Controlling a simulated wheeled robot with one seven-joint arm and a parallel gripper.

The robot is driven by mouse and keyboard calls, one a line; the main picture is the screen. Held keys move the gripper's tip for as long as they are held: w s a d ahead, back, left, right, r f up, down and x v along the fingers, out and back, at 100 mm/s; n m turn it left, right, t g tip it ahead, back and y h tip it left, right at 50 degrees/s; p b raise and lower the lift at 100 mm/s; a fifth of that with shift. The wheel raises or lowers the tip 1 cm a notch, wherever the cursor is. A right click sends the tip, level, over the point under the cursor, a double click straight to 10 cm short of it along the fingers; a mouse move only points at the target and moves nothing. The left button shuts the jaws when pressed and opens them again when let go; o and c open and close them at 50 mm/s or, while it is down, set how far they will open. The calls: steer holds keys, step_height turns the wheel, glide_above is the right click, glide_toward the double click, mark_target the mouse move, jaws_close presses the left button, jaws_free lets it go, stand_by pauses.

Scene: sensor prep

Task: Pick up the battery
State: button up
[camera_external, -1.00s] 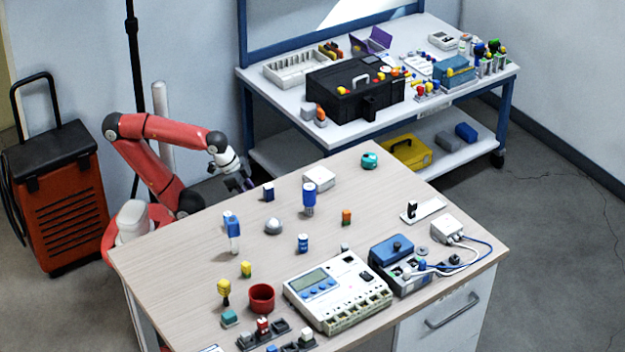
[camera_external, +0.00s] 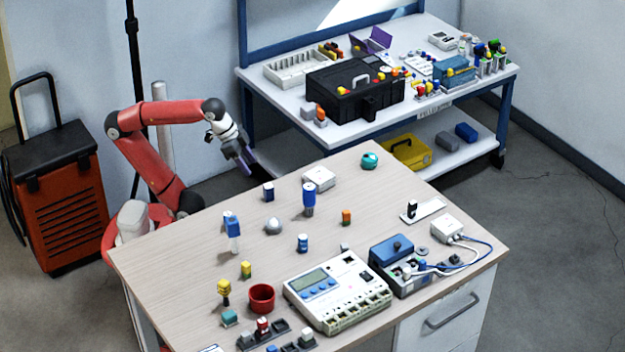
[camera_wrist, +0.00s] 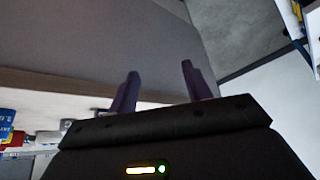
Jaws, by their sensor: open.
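My gripper (camera_external: 246,164) is raised off the far left edge of the workbench (camera_external: 190,262), with nothing between its fingers. In the wrist view its two dark purple fingers (camera_wrist: 160,82) stand apart, and the bench edge (camera_wrist: 70,84) runs behind them. I cannot tell for sure which item is the battery. A small blue-and-white cylinder (camera_external: 303,243) stands upright mid-bench. A dark blue and white block (camera_external: 268,192) stands nearer my gripper. A taller blue cylinder (camera_external: 309,199) stands to its right. All are apart from my gripper.
A blue-and-white bottle (camera_external: 233,235), grey dome (camera_external: 273,226), white box (camera_external: 319,178) and red cup (camera_external: 262,298) stand on the bench. A meter (camera_external: 337,292) and blue wired box (camera_external: 398,262) fill the front right. Bare wood lies between the small items.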

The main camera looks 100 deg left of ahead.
mark_target(265, 189)
step_height(265, 189, up, 10)
steer(key=w+d+f+m+y, duration=0.1)
steer(key=w+d+m+y, duration=0.1)
steer(key=m, duration=0.5)
steer(key=w+d+m+y+p, duration=0.1)
steer(key=w+d+m+y, duration=0.1)
steer(key=d+m, duration=0.2)
steer(key=w+d+f+m+t+y, duration=0.1)
steer(key=w+d+m+y, duration=0.1)
steer(key=m, duration=0.7)
steer(key=shift+w+d+f+m+y+p, duration=0.15)
steer(key=shift+d+f+y, duration=0.1)
steer(key=shift+d, duration=0.2)
steer(key=shift+s+d+f+m+y+p, duration=0.15)
steer(key=shift+d+y, duration=0.1)
steer(key=shift+d, duration=0.15)
steer(key=d+r+m+t, duration=0.2)
steer(key=d+m+t, duration=0.2)
steer(key=d+m, duration=0.4)
steer(key=shift+t+y, duration=0.3)
steer(key=shift+y, duration=0.1)
step_height(265, 189, down, 4)
steer(key=shift+f, duration=0.15)
steer(key=shift+w+f, duration=0.15)
steer(key=shift+f, duration=0.15)
steer(key=x, duration=0.7)
steer(key=shift+a+f, duration=0.25)
steer(key=shift+f, duration=0.1)
steer(key=c, duration=1.1)
